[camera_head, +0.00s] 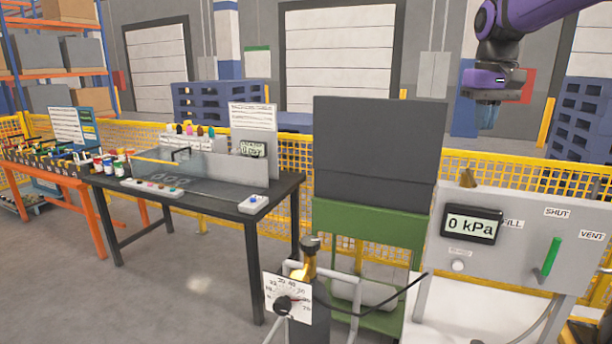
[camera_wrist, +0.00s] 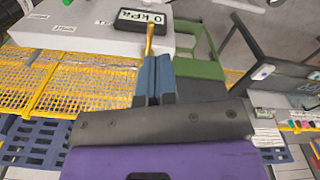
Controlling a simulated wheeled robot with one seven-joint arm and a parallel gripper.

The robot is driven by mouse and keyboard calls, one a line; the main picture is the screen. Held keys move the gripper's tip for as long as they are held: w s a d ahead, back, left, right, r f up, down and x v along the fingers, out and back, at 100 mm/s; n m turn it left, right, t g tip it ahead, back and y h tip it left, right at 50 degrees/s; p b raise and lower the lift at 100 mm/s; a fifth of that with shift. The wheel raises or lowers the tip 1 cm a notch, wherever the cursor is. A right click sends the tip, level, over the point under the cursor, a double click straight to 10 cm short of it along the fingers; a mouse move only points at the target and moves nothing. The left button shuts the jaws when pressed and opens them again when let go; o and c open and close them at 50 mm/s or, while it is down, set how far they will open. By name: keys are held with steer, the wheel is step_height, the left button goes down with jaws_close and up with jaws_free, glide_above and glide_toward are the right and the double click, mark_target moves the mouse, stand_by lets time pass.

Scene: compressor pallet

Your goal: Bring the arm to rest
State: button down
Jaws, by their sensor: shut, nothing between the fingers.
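My purple arm (camera_head: 500,50) reaches in from the top right of the head view. My gripper (camera_head: 487,126) hangs there with its blue fingers pointing down, above and behind the grey panel (camera_head: 505,258). In the wrist view my gripper (camera_wrist: 154,62) shows its two blue fingers together, with nothing between them. A brass fitting (camera_head: 467,178) on top of the panel lies below the gripper. It also shows in the wrist view (camera_wrist: 151,36), just past the fingertips in the picture; the head view shows a gap.
The panel carries a display (camera_head: 472,224) reading 0 kPa and a green lever (camera_head: 551,257). A green cart (camera_head: 370,238) with a dark board (camera_head: 378,150) stands left of it. A yellow fence (camera_head: 560,178) runs behind. A dark table (camera_head: 215,210) stands left.

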steer(key=s+a+f+t, duration=0.1)
steer(key=s+f, duration=0.2)
steer(key=s, duration=0.6)
steer(key=s+a+f+t, duration=0.2)
steer(key=s+f, duration=0.1)
steer(key=s, duration=0.7)
steer(key=s+a+f+t, duration=0.1)
steer(key=s+a+f, duration=0.1)
steer(key=s, duration=0.8)
steer(key=shift+s+a+f+n+t, duration=0.2)
steer(key=shift+f+n+t, duration=0.15)
steer(key=shift+f, duration=0.4)
